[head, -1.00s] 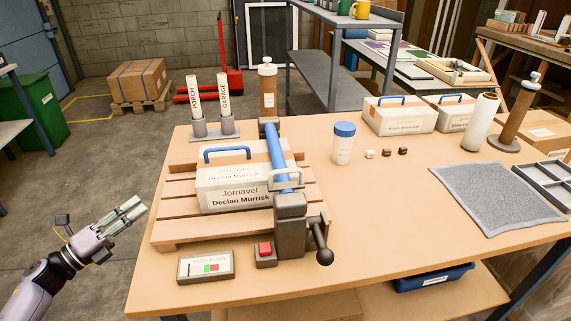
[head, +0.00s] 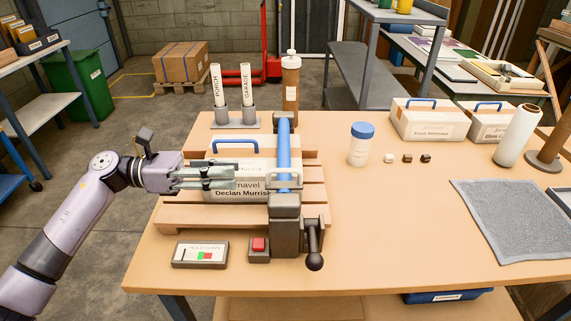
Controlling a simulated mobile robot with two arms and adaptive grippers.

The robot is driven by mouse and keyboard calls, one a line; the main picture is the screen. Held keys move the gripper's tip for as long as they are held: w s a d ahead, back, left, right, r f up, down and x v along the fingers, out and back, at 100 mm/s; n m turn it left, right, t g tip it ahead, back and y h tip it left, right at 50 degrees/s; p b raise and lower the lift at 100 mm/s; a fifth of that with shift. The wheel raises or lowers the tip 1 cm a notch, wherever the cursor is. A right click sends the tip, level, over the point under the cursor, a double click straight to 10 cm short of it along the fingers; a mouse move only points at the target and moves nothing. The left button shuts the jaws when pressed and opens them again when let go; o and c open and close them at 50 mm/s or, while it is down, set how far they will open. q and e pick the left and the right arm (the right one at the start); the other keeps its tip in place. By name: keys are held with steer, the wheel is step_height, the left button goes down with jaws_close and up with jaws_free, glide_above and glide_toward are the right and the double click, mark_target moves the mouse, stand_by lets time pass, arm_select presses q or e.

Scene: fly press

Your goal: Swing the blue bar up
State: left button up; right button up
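The blue bar (head: 283,147) lies down flat, running from a dark hinge post at the back to a dark clamp block (head: 285,228) at the front. It passes over the right part of a white box (head: 262,191) labelled Declan Murrisk. A pale metal handle (head: 298,184) sits near the bar's front end. My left gripper (head: 236,178) is in front of the box's left part, left of the bar and apart from it, with its fingers pointing right. It hides part of the label. Its finger opening is hard to judge from this angle. My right gripper is out of view.
A lever with a black knob (head: 314,261) sticks out right of the clamp block. A red button (head: 259,245) and an indicator panel (head: 200,254) lie in front. A blue-lidded jar (head: 360,145) stands to the right. Free table lies right of the press.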

mark_target(278, 171)
arm_select(q)
steer(key=d+p, duration=0.2)
steer(key=d, duration=0.8)
steer(key=shift+d+r+p, duration=0.15)
steer(key=shift+d+p, duration=0.1)
steer(key=shift+p, duration=0.15)
steer(key=shift+d, duration=0.7)
steer(key=shift+c, duration=0.3)
steer(key=c, duration=0.5)
jaws_close()
steer(key=shift+f, duration=0.2)
